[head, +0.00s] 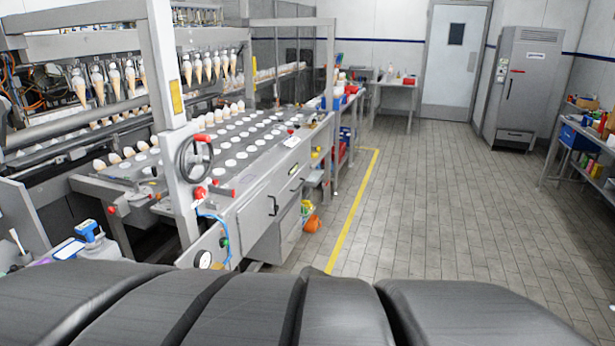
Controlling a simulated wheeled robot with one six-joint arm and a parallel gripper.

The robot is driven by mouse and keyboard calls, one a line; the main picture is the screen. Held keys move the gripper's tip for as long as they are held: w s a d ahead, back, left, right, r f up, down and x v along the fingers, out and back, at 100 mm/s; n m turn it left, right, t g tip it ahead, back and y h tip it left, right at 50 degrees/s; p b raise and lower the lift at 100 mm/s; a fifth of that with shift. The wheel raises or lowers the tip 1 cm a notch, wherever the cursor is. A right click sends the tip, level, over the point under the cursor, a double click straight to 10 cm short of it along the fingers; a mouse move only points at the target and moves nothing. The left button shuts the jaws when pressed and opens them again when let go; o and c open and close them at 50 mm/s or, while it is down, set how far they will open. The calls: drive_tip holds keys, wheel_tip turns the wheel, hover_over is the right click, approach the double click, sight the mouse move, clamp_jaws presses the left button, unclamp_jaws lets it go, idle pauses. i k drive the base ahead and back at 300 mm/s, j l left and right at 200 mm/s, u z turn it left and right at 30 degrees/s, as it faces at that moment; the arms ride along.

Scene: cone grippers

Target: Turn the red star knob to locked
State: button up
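A red knob (200,193) sits low on the grey upright post of the cone machine, just below a dark handwheel (194,158). It is small in the head view, so I cannot make out star points or whether it is set to locked. Another small red knob (112,210) is on the machine's frame further left; I cannot tell its shape either. My gripper is not in view.
The cone machine (240,160) fills the left side, with rows of cones. A blue hose (222,228) and gauge (203,260) are below the knob. A blue-topped bottle (90,232) stands at left. The tiled floor (450,200) at right is clear.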

sight(200, 192)
drive_tip(key=k+l+u, duration=0.1)
drive_tip(key=i+u, duration=0.25)
drive_tip(key=i, duration=0.2)
drive_tip(key=i+l+u, duration=0.25)
drive_tip(key=i, duration=0.2)
